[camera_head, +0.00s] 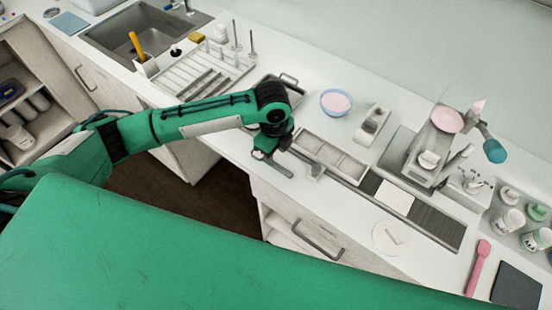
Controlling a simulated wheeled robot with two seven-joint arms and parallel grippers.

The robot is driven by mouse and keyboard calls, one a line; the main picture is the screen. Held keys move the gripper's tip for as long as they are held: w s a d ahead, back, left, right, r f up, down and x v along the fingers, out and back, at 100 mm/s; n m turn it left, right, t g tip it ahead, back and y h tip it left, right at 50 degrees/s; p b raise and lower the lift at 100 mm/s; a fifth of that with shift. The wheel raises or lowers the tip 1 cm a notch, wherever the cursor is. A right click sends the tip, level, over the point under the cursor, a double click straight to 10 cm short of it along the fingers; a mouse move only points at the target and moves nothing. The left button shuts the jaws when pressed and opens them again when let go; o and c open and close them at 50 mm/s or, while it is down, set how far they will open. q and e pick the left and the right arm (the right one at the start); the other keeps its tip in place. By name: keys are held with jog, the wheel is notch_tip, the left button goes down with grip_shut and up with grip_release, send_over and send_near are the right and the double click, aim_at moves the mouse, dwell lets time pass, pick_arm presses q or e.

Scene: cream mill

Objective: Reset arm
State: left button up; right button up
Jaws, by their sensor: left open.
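My left arm (190,120), green with black joints, comes in from the left and reaches over the white counter. My left gripper (288,165) is at its end, near the counter's front edge and just left of a pale divided tray (330,157). Its jaws are open, and I see nothing held between them. Whether it touches the counter is hard to tell. My right gripper is not in view.
A sink (135,38) and a dish rack (203,70) are at the upper left. A bowl (337,102) with pink contents stands behind the tray. A machine (430,145), several jars (508,220) and a pink spatula (478,266) are at right. Drawers are below the counter.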

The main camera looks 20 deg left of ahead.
pick_arm(q)
notch_tip(320, 180, up, 10)
jog(key=b, duration=0.1)
jog(key=shift+a+f+b, duration=0.15)
jog(key=shift+b, duration=0.2)
